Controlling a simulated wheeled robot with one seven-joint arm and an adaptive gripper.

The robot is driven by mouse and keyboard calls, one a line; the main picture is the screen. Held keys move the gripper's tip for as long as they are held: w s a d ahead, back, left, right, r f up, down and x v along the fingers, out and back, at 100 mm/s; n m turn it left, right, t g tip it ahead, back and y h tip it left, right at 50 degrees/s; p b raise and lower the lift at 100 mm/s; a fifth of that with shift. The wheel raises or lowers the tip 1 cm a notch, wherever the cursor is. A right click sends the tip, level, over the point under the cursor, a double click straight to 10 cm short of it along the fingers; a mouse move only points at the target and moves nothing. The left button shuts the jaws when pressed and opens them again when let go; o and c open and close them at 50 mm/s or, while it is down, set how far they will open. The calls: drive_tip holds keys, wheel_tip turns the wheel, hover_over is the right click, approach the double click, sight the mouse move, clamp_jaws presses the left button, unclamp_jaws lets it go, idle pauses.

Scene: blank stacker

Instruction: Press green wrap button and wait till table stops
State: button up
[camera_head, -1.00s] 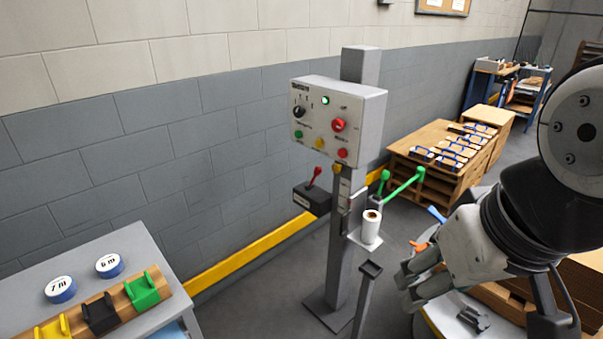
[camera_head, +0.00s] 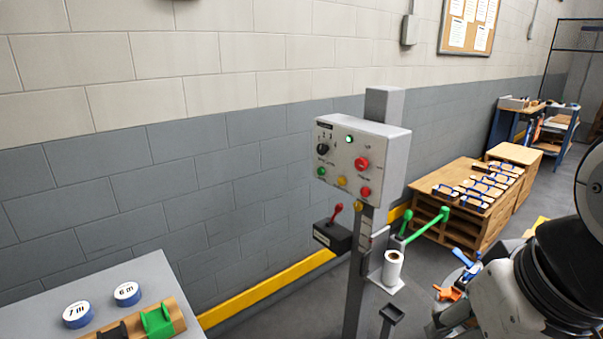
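A grey control box (camera_head: 387,150) is mounted on a grey post (camera_head: 384,101). A green button (camera_head: 321,172) sits at the lower left of its face. A lit green lamp (camera_head: 348,139) is near the top. The face also has a dark knob (camera_head: 322,149), red buttons (camera_head: 362,163) and a yellow button (camera_head: 342,181). My gripper (camera_head: 438,328) is at the bottom edge, right of and below the box and well apart from it. Only a small part of it shows, so its opening is hidden. The turntable cannot be made out.
A black box with a red lever (camera_head: 335,212) is left of the post. Green handles (camera_head: 425,224) and a white roll (camera_head: 392,268) are right of it. A grey table (camera_head: 130,280) with labelled rolls stands lower left. Pallets with blue-edged items (camera_head: 455,200) stand behind right.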

clamp_jaws()
idle(1.1)
